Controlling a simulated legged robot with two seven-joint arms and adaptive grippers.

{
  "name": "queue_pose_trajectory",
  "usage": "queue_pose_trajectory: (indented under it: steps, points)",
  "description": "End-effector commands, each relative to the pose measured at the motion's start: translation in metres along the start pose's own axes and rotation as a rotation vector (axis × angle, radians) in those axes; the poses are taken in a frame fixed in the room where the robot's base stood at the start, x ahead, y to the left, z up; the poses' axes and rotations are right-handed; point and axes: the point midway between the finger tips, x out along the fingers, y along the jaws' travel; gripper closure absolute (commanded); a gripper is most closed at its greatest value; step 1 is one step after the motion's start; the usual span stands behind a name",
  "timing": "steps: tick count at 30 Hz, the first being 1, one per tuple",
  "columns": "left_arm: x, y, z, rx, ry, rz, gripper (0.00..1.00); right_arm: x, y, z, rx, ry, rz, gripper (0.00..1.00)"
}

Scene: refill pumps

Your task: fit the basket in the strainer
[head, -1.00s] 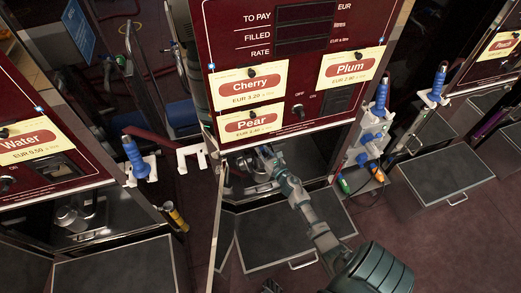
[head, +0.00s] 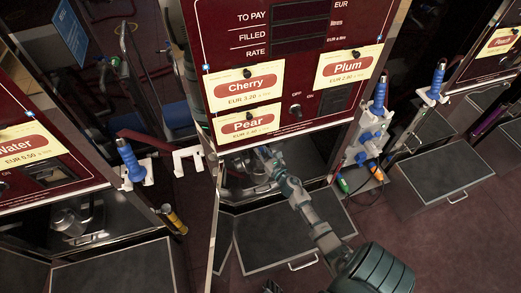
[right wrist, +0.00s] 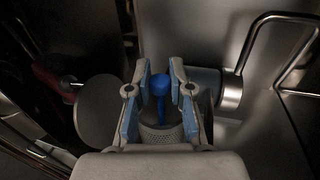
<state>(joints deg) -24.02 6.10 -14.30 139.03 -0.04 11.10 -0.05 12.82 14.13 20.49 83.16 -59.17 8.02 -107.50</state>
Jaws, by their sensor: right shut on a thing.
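My right arm reaches into the recess under the middle maroon panel. Its gripper (head: 265,153) is small and partly shaded there. In the right wrist view my right gripper (right wrist: 160,72) has blue-padded fingers, shut on the basket by its blue knob (right wrist: 160,87). The perforated grey basket (right wrist: 162,134) shows below the knob between the fingers. A grey metal pipe piece (right wrist: 231,90), seemingly part of the strainer fitting, lies just right of the fingers. The strainer's opening is hidden by the fingers, so I cannot tell whether the basket is inside it. My left gripper is not in view.
A round grey disc (right wrist: 98,110) stands close left of the fingers. A bent metal tube (right wrist: 262,35) is at the upper right. The maroon panel (head: 225,120) overhangs the recess. A dark drawer-like box (head: 275,240) with a handle stands below my arm.

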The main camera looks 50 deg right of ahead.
Motion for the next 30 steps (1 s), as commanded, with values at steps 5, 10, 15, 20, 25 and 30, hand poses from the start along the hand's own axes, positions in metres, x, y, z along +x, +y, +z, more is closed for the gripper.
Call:
queue_pose_trajectory:
  steps: [5, 10, 15, 20, 25, 30]
  points:
    - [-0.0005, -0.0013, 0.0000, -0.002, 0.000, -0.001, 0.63, -0.0002, 0.0012, 0.0017, -0.002, -0.002, 0.000, 0.99]
    - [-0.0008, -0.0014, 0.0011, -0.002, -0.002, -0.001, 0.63, -0.0006, 0.0031, 0.0013, -0.002, -0.002, 0.000, 0.99]
    - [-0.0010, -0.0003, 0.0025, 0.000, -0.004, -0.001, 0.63, -0.0012, 0.0051, 0.0003, 0.000, -0.001, -0.001, 0.99]
    - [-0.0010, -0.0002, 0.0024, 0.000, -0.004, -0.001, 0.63, -0.0013, 0.0057, 0.0006, 0.000, -0.001, -0.001, 0.99]
    - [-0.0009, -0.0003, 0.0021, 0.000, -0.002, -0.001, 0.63, -0.0013, 0.0058, 0.0008, 0.000, -0.001, -0.001, 0.99]
    - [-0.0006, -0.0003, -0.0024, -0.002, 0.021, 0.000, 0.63, -0.0014, 0.0062, 0.0011, -0.001, -0.001, -0.001, 0.99]
